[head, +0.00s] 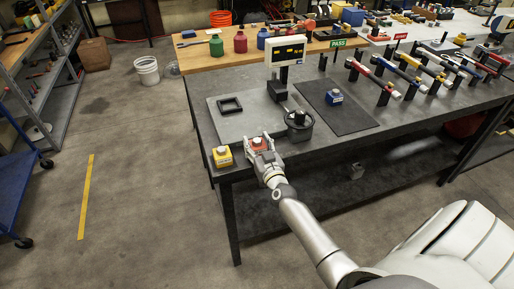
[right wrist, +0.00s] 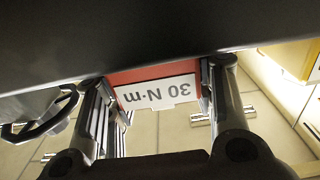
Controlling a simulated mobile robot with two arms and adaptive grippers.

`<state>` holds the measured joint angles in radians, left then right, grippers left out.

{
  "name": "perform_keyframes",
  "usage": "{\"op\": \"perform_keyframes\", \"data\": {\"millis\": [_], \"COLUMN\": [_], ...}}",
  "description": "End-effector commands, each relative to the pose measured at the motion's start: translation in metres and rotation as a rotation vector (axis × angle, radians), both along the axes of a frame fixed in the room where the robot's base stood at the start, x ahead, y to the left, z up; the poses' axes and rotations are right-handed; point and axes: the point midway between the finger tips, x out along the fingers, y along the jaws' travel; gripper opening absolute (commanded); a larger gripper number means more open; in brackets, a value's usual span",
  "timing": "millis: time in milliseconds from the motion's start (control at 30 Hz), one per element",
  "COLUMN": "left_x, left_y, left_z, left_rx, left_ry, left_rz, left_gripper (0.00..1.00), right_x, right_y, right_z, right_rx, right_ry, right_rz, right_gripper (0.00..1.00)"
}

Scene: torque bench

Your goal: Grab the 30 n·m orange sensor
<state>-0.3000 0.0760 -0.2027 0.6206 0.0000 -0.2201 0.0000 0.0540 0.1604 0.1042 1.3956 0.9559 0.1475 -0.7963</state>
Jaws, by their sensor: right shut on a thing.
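The orange sensor (head: 259,143), reddish-orange with a light top, is at the front edge of the grey bench (head: 205,112). My right gripper (head: 261,147) is shut on it, with a finger on either side. In the right wrist view, the orange body (right wrist: 150,72) and its white label, reading "30 N·m" upside down, show between the fingers (right wrist: 160,95). I cannot tell whether the sensor touches the bench or is slightly raised. My left gripper is not in view.
A yellow sensor (head: 222,157) sits close to the left. A black round fixture (head: 299,130) stands close to the right, below a display (head: 286,52). A blue sensor (head: 335,97) is on a dark mat (head: 352,120). A black square frame (head: 230,105) lies behind.

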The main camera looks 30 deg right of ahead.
Motion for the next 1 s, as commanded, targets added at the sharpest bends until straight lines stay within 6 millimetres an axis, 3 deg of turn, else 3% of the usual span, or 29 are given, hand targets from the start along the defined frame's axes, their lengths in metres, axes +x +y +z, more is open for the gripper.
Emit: {"op": "perform_keyframes", "data": {"millis": [33, 200, 667, 867, 1000], "left_x": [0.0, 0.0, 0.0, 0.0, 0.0], "left_y": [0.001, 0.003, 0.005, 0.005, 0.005], "left_z": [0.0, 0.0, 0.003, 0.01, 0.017], "left_rx": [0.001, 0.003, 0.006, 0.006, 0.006], "left_ry": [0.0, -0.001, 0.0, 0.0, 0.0], "left_rz": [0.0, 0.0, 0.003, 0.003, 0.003], "left_gripper": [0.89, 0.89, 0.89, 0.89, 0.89], "right_x": [0.0, 0.0, 0.001, 0.001, -0.016], "right_y": [0.0, 0.0, 0.0, 0.0, -0.008], "right_z": [0.0, 0.0, 0.011, 0.036, 0.059], "right_rx": [0.0, 0.0, 0.0, 0.003, 0.0], "right_ry": [0.0, 0.0, -0.009, -0.013, -0.01], "right_rz": [0.0, 0.0, -0.003, -0.004, -0.005], "right_gripper": [0.21, 0.0, 0.0, 0.0, 0.0]}}
